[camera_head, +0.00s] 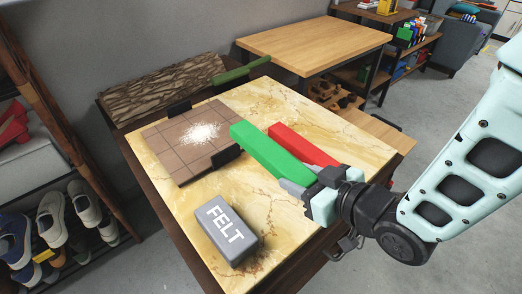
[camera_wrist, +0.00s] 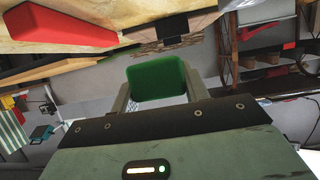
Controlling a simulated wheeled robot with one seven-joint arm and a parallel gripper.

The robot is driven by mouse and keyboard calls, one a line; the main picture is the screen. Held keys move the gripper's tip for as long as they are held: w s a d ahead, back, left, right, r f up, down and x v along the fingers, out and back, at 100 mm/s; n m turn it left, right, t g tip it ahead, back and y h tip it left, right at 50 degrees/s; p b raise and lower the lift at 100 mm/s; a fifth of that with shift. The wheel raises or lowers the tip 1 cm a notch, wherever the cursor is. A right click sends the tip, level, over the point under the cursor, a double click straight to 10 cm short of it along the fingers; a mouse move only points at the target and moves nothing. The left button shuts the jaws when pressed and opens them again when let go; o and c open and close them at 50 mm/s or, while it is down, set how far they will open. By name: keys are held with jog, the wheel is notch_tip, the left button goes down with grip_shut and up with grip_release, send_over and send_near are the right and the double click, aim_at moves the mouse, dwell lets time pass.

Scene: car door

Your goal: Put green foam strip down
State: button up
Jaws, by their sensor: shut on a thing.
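A bright green foam strip (camera_head: 268,153) is held by my gripper (camera_head: 302,190) at its near end, over the marble-topped table (camera_head: 190,225). The strip points away toward the back left. In the wrist view its green end (camera_wrist: 157,82) sits between the two fingers. A red strip (camera_head: 302,145) lies on the table just right of the green one; it also shows in the wrist view (camera_wrist: 60,30). I cannot tell how high the green strip is above the tabletop.
A brown tiled board (camera_head: 165,150) with white powder and black clamps lies at the back left. A grey FELT block (camera_head: 225,230) is near the front. A darker green bar (camera_head: 241,69) lies by bark-like panel (camera_head: 160,88). The tabletop's front middle is clear.

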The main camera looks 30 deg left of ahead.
send_over(293, 214)
notch_tip(293, 214, down, 5)
jog(key=shift+f+b, duration=0.4)
jog(key=shift+f, duration=2.05)
jog(key=shift+f, duration=0.15)
jog(key=o, duration=1)
